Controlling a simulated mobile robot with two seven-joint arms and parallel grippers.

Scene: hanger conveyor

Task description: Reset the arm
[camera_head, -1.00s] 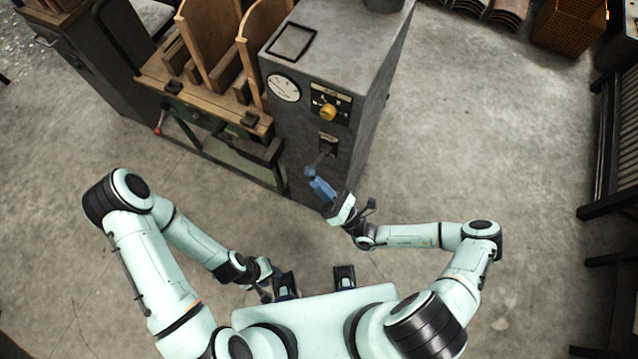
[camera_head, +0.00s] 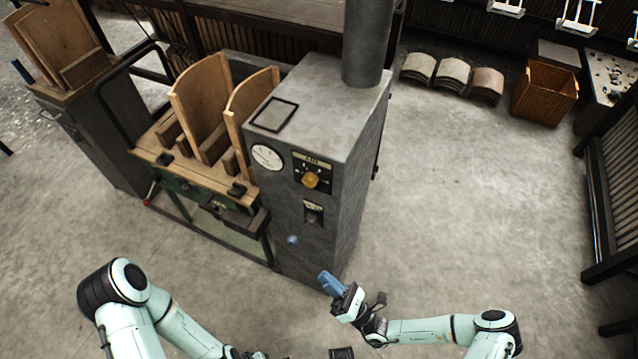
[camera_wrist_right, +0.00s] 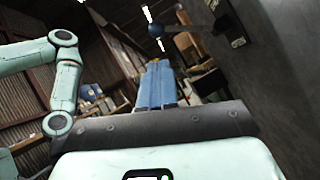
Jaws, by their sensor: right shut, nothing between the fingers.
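My right gripper (camera_head: 325,276) is in front of the grey machine cabinet, with its blue fingers together and nothing between them. In the right wrist view its fingers (camera_wrist_right: 156,68) also lie side by side, closed. A lever with a round blue knob (camera_head: 293,240) sticks out of a slot on the cabinet front; the gripper is below and right of it, apart from it. The knob also shows in the right wrist view (camera_wrist_right: 155,30), beyond the fingertips. My left arm comes in at lower left; its gripper is at the bottom edge, largely cut off.
Stacked curved pieces (camera_head: 450,75) and a wicker basket (camera_head: 545,92) are at the back right. The floor at right is clear.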

